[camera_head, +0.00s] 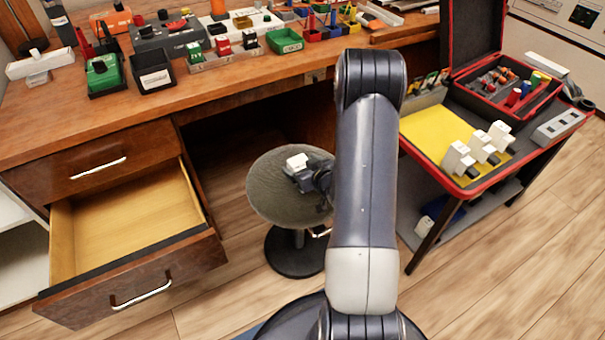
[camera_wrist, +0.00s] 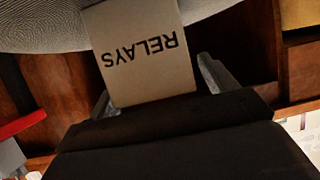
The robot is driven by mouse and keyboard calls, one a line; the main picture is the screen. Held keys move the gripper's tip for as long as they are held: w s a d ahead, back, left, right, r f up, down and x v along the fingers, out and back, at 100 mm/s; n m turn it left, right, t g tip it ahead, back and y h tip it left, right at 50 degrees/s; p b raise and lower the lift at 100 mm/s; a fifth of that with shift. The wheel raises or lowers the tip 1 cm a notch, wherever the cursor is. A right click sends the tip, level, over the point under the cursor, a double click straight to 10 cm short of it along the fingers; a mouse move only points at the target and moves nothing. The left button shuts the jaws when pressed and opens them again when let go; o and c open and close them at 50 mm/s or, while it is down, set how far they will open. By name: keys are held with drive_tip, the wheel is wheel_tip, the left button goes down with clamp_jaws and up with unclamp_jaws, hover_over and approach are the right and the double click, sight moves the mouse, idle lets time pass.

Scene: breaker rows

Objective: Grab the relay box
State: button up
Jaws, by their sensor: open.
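The relay box (camera_wrist: 148,50) is a pale tan box marked RELAYS, upside down in the wrist view. In the head view a pale box (camera_head: 297,161), which looks like the same one, is at the round grey stool seat (camera_head: 265,190). My gripper (camera_head: 303,177) is low over the seat, right at the box. In the wrist view my gripper (camera_wrist: 157,85) is open, with one finger on each side of the box. I cannot tell whether either finger touches it. The box's underside is hidden.
An empty drawer (camera_head: 125,230) stands open to the left of the stool. The wooden desk (camera_head: 210,83) behind is crowded with coloured parts. A red-edged cart (camera_head: 452,185) with a yellow mat and white breakers stands at right. My arm hides the seat's right part.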

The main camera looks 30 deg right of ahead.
drive_tip(key=shift+c, duration=0.4)
drive_tip(key=c, duration=1.1)
